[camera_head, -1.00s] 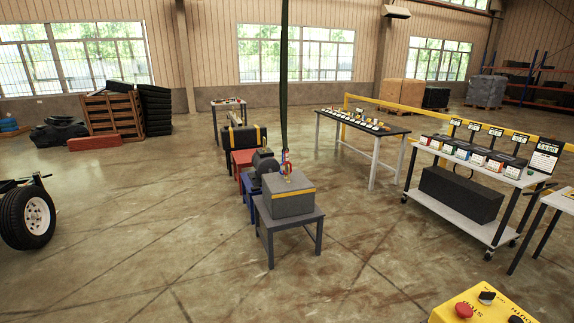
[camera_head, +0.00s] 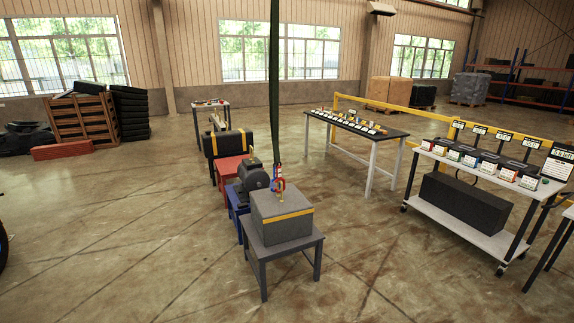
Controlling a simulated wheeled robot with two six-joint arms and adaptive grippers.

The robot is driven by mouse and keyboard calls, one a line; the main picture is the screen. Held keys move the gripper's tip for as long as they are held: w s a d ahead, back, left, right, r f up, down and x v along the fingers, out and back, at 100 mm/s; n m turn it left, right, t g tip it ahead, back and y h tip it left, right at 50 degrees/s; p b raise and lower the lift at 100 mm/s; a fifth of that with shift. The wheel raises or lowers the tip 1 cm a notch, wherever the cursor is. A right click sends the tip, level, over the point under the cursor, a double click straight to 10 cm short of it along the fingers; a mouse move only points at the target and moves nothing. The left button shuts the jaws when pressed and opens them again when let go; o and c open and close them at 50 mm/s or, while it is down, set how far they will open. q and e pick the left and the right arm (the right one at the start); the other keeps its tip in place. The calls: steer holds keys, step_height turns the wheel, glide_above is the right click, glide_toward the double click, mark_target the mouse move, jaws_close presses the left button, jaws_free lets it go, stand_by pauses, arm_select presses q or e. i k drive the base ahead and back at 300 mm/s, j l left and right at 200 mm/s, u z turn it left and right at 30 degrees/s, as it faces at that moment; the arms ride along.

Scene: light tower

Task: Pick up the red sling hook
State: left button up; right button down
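A small red hook (camera_head: 279,185) hangs at the lower end of a dark green sling (camera_head: 274,90) that comes down from above. The hook is just over a grey block (camera_head: 282,217) with a yellow stripe, close to a small brass-coloured piece on its top. I cannot tell whether the hook touches that piece. A small blue part shows beside the red one. The block stands on a grey stool (camera_head: 284,252). Neither of my grippers is in the view.
Behind the block stand a dark motor (camera_head: 252,177) on a blue stool and a black case (camera_head: 228,143) near a red stool (camera_head: 233,166). A table (camera_head: 357,129) with small items and a white cart (camera_head: 479,226) stand to the right. The floor in front is clear.

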mark_target(279, 167)
steer(key=i+j+z, duration=0.1)
steer(key=i, duration=0.5)
steer(key=i+j+z, duration=0.1)
steer(key=i, duration=0.5)
steer(key=i+l, duration=0.15)
steer(key=i, duration=0.35)
steer(key=i+l, duration=0.15)
steer(key=i, duration=0.35)
steer(key=i+l+u, duration=0.1)
steer(key=i, duration=0.4)
steer(key=i+l, duration=0.25)
steer(key=i, duration=0.2)
